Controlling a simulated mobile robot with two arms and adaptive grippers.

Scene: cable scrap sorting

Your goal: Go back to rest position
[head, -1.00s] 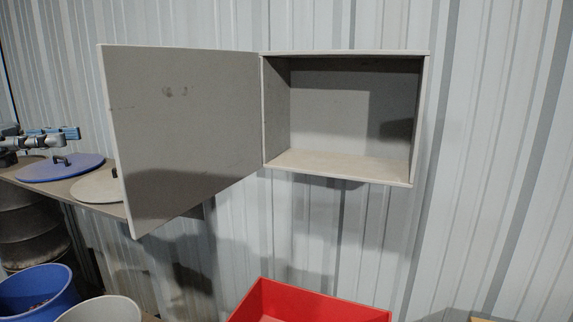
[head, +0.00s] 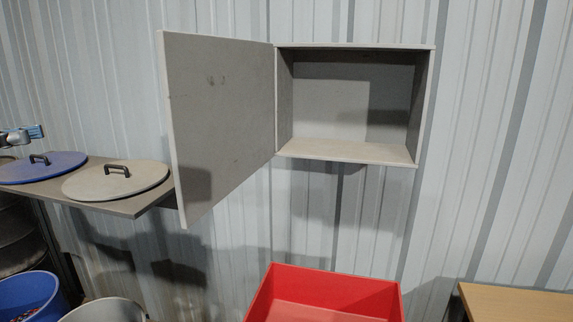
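My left gripper (head: 36,132) shows at the left edge, with blue and grey parts. It appears near the blue lid (head: 45,172), in the air and apart from its handle. Nothing is visible in it, and it is too small and cut off to tell whether it is open. My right gripper is out of view. The grey wall cabinet (head: 350,152) is empty inside, and its door (head: 220,120) stands open to the left.
A grey lid (head: 120,185) lies beside the blue one on a shelf (head: 140,202). A blue bin (head: 25,295) and a pale bin (head: 100,312) stand below. A red box (head: 335,285) is under the cabinet. A wooden table (head: 515,302) is at lower right.

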